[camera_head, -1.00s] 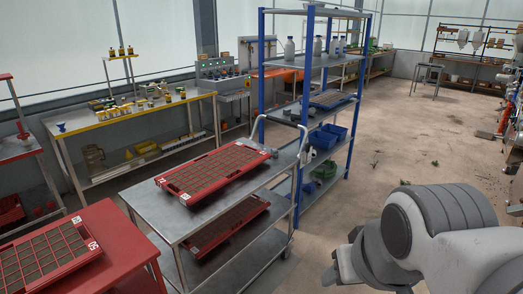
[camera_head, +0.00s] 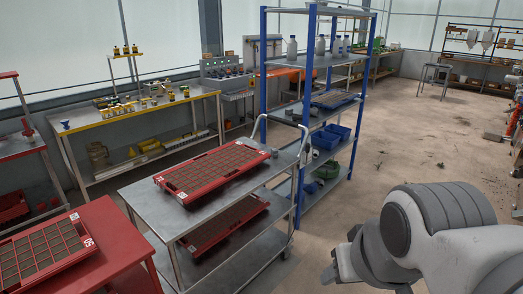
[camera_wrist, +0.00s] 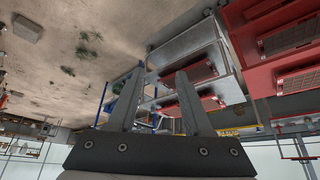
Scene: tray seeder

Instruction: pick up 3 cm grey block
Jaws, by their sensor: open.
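The wrist view looks upside down, with the trolley and red trays beyond the fingers.
A metal trolley (camera_head: 150,198) bears a red seed tray (camera_head: 180,195), with another tray below. A red table (camera_head: 118,243) with a tray is at lower left. A blue-framed shelf (camera_head: 265,80) stands behind the trolley. The floor (camera_head: 400,135) at right is mostly clear.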

